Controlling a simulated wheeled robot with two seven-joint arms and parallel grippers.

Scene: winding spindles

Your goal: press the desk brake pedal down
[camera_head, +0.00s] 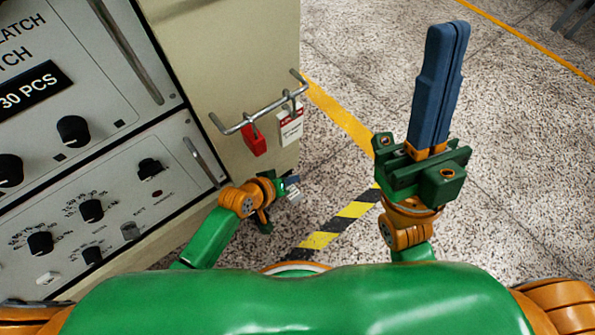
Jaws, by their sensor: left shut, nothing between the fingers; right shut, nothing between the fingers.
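No desk brake pedal can be made out in the head view. My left gripper (291,181) is low beside the cream cabinet, near its front corner, with its small blue fingers shut and partly hidden behind its own wrist. My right gripper (448,28) is raised at the right, over open floor. Its long blue fingers point up and are shut together with nothing between them. Neither gripper is seen touching anything.
A grey control panel (110,160) with black knobs fills the left. On the cream cabinet side (235,60), a metal bar (250,117) carries a red padlock (254,140) and a white tag (291,126).

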